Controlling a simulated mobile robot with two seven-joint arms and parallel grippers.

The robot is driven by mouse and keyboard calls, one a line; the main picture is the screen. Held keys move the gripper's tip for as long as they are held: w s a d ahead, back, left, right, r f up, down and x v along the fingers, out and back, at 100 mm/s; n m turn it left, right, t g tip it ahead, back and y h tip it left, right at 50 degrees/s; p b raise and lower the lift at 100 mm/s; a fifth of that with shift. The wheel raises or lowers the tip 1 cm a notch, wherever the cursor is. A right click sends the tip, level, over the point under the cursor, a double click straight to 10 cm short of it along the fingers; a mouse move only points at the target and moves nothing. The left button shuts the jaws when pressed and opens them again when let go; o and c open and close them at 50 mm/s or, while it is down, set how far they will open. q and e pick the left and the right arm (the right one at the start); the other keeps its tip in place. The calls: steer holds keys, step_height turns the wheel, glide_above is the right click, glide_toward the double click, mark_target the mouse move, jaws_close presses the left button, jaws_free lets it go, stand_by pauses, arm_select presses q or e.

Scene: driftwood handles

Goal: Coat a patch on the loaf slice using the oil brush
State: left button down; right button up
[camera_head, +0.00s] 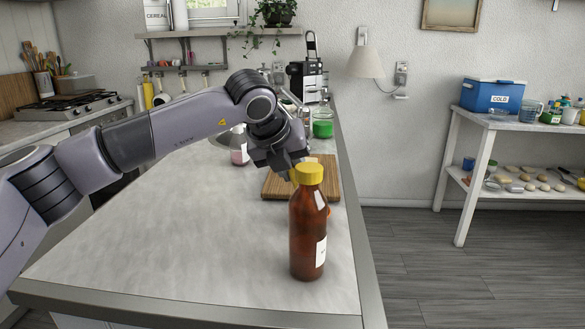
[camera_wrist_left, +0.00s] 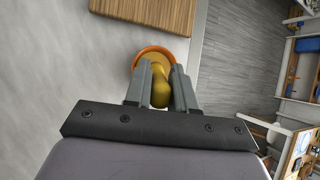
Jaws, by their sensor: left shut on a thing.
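My left gripper (camera_head: 288,168) points down near the front of the wooden cutting board (camera_head: 272,191), behind the brown bottle. In the left wrist view its two fingers (camera_wrist_left: 161,70) are shut on a yellow, rounded handle (camera_wrist_left: 160,92), which I take to be the oil brush. An orange-rimmed round dish (camera_wrist_left: 153,51) lies beyond the fingertips, and the handle overlaps it; I cannot tell whether they touch. The bristles are hidden. The dish is mostly hidden behind the bottle in the head view. I cannot clearly make out the loaf slice. My right gripper is out of view.
A tall brown bottle (camera_head: 308,235) with a yellow cap stands upright at the counter's front right. A jar with green contents (camera_head: 323,129) stands farther back. The counter (camera_head: 190,230) is clear at the left and front. Its right edge is close to the bottle.

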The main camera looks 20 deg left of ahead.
arm_select(q)
steer(key=shift+r+p, duration=1.75)
steer(key=shift+r, duration=1.85)
